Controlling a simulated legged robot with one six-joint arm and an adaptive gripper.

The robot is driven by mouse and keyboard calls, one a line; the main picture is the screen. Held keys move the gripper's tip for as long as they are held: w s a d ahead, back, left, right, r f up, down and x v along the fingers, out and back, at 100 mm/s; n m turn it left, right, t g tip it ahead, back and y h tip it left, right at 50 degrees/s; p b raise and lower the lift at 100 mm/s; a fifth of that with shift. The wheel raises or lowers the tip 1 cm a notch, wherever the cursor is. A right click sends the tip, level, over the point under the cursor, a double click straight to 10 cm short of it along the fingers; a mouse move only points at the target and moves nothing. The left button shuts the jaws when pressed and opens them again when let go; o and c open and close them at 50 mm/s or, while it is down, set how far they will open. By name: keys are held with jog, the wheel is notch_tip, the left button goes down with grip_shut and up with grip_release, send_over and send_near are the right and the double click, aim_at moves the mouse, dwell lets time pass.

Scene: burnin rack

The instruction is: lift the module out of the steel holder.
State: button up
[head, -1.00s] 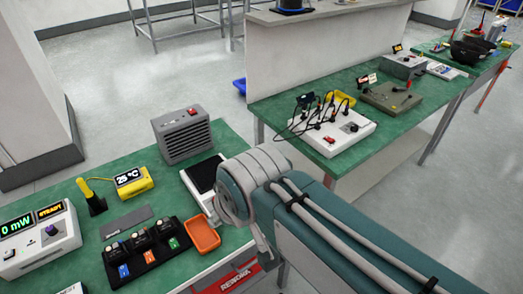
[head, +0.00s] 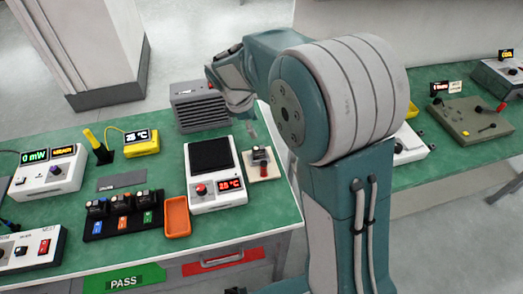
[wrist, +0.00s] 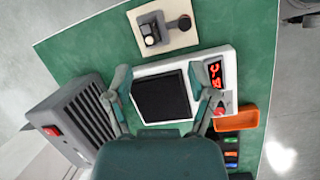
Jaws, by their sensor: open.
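The module (head: 261,154) is a small dark block with a pale round top. It sits in a small holder on a beige base plate (head: 272,174), right of the hot plate. A dark knob on a red part stands at the front of that base in the head view. In the wrist view the module (wrist: 151,31) and base plate (wrist: 178,42) are at the top, beyond my fingertips. My gripper (wrist: 162,84) is open and empty, its fingers apart above the hot plate. In the head view my arm partly hides the gripper, which is above and behind the holder.
The hot plate (head: 216,199) reads 25 °C. A grey ribbed heater box (head: 200,107) stands behind it. An orange tray (head: 177,217) and a black rack (head: 122,229) of several modules are to the left. The green bench's right edge is close to the holder.

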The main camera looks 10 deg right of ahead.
aim_at(256, 148)
jog(key=w+f+n, duration=0.1)
jog(key=f, duration=0.2)
jog(key=w+f+n, duration=0.1)
jog(key=f, duration=0.3)
jog(key=w+d+f+n, duration=0.1)
jog(key=f, duration=0.2)
jog(key=shift+w+f+g+h, duration=0.3)
jog(key=shift+w+h, duration=0.1)
jog(key=shift+f, duration=0.3)
jog(key=shift+a+f, duration=0.4)
jog(key=shift+f, duration=0.1)
jog(key=x, duration=0.3)
jog(key=shift+w+d+f, duration=0.15)
jog(key=shift+d+f, duration=0.05)
jog(key=shift+f, duration=0.15)
jog(key=shift+d+f, duration=0.25)
jog(key=shift+d, duration=0.15)
jog(key=shift+a, duration=0.15)
jog(key=c, duration=0.9)
jog(key=shift+a, duration=0.2)
grip_shut()
